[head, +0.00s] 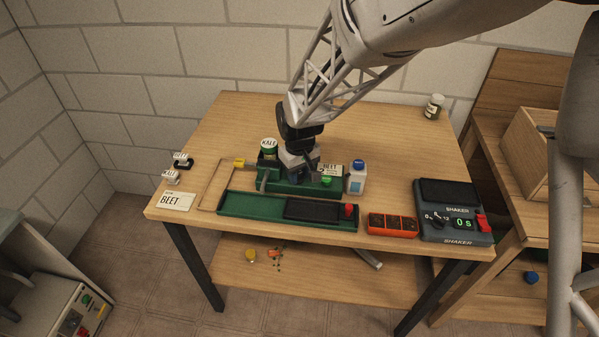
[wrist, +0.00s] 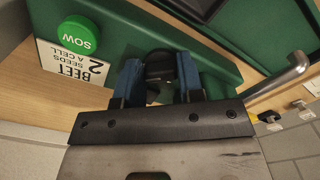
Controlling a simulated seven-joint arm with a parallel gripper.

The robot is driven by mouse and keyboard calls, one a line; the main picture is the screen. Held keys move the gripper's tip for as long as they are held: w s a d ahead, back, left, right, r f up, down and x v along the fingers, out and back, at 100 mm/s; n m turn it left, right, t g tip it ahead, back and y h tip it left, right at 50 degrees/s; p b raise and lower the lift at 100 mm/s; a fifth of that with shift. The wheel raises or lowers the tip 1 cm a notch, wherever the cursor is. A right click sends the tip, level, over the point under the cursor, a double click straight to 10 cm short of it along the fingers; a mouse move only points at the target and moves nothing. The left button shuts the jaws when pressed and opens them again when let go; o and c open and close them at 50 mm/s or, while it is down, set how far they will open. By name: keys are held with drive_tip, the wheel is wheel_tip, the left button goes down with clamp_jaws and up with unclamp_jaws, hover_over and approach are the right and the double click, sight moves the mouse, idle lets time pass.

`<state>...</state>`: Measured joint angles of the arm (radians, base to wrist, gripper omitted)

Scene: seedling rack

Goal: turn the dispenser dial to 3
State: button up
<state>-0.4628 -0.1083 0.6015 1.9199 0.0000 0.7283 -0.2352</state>
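The green dispenser (head: 300,187) stands in the middle of the workbench. In the wrist view its green face (wrist: 225,72) carries a round green SOW button (wrist: 78,36), and a card (wrist: 75,65) reading "BEET 2 SEEDS A CELL", upside down. The black dial (wrist: 160,68) sits between the blue fingers of my gripper (wrist: 160,82), which appear to touch it on both sides.
In front lies a green tray rail (head: 250,207) with a black plate. An orange cell tray (head: 392,225) and a shaker (head: 455,212) stand further right. A metal lever (wrist: 280,78) sticks out nearby.

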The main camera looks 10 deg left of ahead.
sight(299, 175)
drive_tip(key=c, duration=0.4)
drive_tip(key=shift+n, duration=0.5)
drive_tip(key=o, duration=0.9)
drive_tip(key=shift+r, duration=0.1)
drive_tip(key=shift+r, duration=3.8)
